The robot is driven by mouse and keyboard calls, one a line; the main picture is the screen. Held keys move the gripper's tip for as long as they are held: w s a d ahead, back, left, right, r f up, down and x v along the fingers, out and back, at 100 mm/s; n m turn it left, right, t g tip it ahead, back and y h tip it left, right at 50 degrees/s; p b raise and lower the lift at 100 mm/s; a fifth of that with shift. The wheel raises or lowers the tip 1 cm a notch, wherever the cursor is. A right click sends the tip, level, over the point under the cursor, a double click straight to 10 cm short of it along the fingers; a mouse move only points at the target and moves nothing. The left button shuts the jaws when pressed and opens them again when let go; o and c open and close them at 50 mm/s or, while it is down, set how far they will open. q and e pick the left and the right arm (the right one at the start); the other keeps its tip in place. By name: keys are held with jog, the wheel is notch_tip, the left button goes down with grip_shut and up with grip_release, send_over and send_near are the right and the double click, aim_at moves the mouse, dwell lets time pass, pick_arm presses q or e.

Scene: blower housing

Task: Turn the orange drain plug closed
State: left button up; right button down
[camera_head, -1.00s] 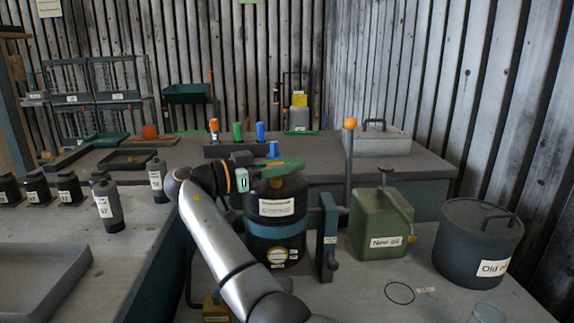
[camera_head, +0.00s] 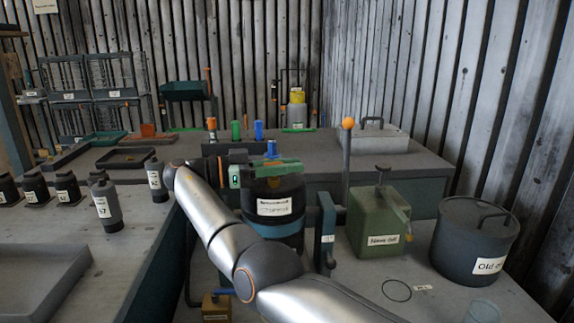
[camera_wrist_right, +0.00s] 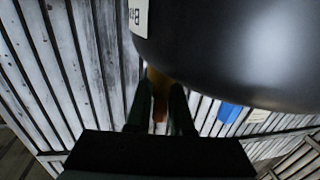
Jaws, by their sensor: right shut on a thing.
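The black blower housing (camera_head: 273,200) with a blue band and a white label stands beyond the left bench. My right arm reaches across the front of it. My right gripper (camera_head: 290,168), with green fingers, is at the top of the housing. In the right wrist view the gripper (camera_wrist_right: 158,108) is shut on an orange piece, which looks like the drain plug (camera_wrist_right: 158,103), close beside the dark curved housing (camera_wrist_right: 230,45). The plug is mostly hidden between the fingers, so its turn angle cannot be told. My left gripper is not in view.
A green oil can (camera_head: 378,225) and a dark lidded pot (camera_head: 474,245) stand to the right. An upright lever with an orange knob (camera_head: 348,124) rises beside the housing.

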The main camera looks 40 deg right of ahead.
dwell(0.5)
jog(key=c, duration=0.9)
grip_release()
jog(key=shift+s+d, duration=0.1)
